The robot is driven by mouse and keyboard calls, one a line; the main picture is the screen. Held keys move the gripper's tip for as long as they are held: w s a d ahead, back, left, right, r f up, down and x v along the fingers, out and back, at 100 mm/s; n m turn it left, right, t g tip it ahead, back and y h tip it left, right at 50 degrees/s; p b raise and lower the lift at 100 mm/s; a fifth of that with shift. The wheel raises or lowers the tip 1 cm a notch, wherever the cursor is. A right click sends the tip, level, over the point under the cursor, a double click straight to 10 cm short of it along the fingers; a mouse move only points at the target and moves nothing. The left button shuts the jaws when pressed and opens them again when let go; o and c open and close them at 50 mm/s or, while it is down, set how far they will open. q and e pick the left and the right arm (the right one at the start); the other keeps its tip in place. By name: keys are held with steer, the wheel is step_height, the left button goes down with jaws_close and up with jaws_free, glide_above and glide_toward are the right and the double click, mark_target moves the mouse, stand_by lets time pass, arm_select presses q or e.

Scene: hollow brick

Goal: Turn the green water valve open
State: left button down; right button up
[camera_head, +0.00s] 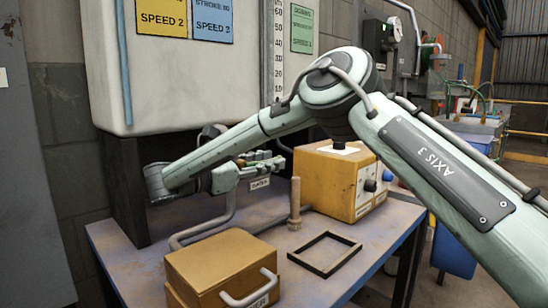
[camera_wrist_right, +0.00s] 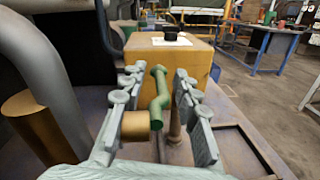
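The green valve handle (camera_wrist_right: 158,98) shows in the right wrist view as a bent bar, next to a brass-coloured cylinder (camera_wrist_right: 135,124). My right gripper (camera_wrist_right: 157,95) has its two fingers spread, one on each side of the handle. Gaps show between the handle and both fingers. In the head view my right gripper (camera_head: 262,164) is low over the back of the table, in front of the yellow box, and the valve is largely hidden by it. My left gripper is in neither view.
A yellow box (camera_head: 335,183) with knobs stands on the table (camera_head: 345,282) behind the gripper. A grey pipe (camera_head: 205,228) runs along the table's left part. A wooden drawer box (camera_head: 222,262), an upright peg (camera_head: 295,204) and a black square frame (camera_head: 325,254) are nearer.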

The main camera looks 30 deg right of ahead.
steer(key=shift+x, duration=1.25)
jaws_close()
steer(key=shift+f, duration=0.1)
